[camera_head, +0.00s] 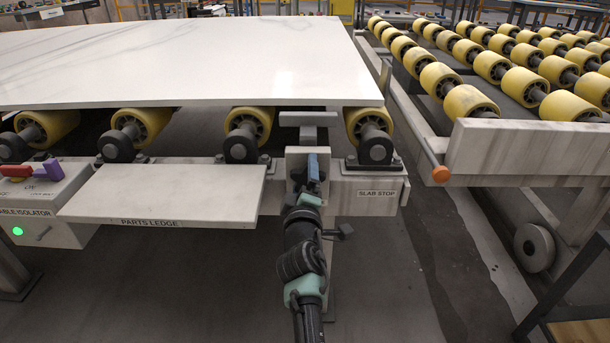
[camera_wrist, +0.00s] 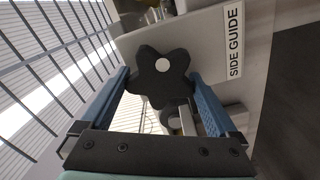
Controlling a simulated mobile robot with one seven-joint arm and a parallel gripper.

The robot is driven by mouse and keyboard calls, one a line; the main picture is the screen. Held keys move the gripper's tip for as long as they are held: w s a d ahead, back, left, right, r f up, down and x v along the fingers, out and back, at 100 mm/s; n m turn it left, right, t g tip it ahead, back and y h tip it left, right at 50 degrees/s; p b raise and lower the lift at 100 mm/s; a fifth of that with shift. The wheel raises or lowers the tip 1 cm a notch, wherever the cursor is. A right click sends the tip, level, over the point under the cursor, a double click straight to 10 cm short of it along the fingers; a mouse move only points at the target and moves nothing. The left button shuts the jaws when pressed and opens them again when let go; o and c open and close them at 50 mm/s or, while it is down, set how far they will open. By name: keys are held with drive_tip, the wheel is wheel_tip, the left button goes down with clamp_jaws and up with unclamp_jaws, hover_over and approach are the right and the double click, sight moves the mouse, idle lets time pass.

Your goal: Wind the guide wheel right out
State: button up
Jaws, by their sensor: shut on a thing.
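The guide wheel (camera_wrist: 160,76) is a black lobed hand knob with a pale centre, in front of a light plate labelled SIDE GUIDE (camera_wrist: 234,44) in the wrist view. My gripper (camera_wrist: 161,80) has its two blue fingers on opposite sides of the wheel and is shut on it. In the head view my gripper (camera_head: 313,168) is at the front frame of the table, just left of the SLAB STOP label (camera_head: 377,193). There the wheel is mostly hidden by my gripper.
A white stone slab (camera_head: 190,60) lies on yellow rollers (camera_head: 248,123), with a grey T-shaped stop (camera_head: 308,119) at its front edge. A parts ledge (camera_head: 165,193) is left of my arm, beside a cable isolator box (camera_head: 45,195). A roller conveyor (camera_head: 500,75) stands right, across a floor gap.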

drive_tip(key=shift+f+n, duration=0.2)
drive_tip(key=shift+n, duration=2.1)
drive_tip(key=o, duration=1)
drive_tip(key=shift+s+p, duration=0.1)
drive_tip(key=shift+p, duration=0.25)
drive_tip(key=shift+s, duration=0.25)
drive_tip(key=s+p, duration=0.7)
drive_tip(key=s, duration=0.5)
drive_tip(key=shift+s, duration=0.15)
